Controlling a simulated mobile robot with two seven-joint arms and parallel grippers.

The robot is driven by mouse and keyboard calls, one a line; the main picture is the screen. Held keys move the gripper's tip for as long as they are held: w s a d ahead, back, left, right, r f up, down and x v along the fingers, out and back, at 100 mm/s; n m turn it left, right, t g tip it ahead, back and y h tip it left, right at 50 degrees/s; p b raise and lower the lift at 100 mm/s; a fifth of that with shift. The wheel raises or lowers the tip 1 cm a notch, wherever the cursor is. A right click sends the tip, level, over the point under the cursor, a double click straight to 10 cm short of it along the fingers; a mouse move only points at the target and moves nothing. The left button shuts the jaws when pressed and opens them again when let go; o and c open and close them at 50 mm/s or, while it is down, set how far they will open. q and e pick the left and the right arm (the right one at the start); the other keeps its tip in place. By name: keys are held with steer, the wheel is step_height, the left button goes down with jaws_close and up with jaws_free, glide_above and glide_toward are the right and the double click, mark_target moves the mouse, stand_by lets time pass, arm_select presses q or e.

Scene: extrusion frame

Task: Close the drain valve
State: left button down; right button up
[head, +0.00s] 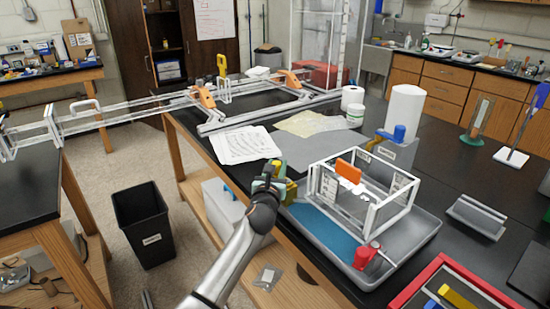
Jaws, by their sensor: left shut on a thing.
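My left gripper (274,181) is at the left corner of the grey tray (421,232), over the bench edge. It is shut on a yellow valve handle (291,190), which is partly hidden by the fingers. Whether this is the drain valve, and how far its handle is turned, I cannot tell. A red valve-like fitting (367,256) is at the tray's front edge. A blue handle (399,133) sits on a grey block (397,152) behind the tray. My right gripper is not in view.
A clear box with a white frame (376,217) and an orange tab (350,170) stands in the tray. A red-rimmed tray (408,292) is at front right. A paper roll (403,110) stands behind. A black bin (145,225) is on the floor at left.

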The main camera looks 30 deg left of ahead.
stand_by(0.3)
arm_select(q)
steer(key=c, duration=0.6)
jaws_free()
steer(key=v, duration=1.2)
steer(key=shift+s+d+f+p, duration=0.1)
steer(key=shift+s+p, duration=0.15)
steer(key=shift+p, duration=0.1)
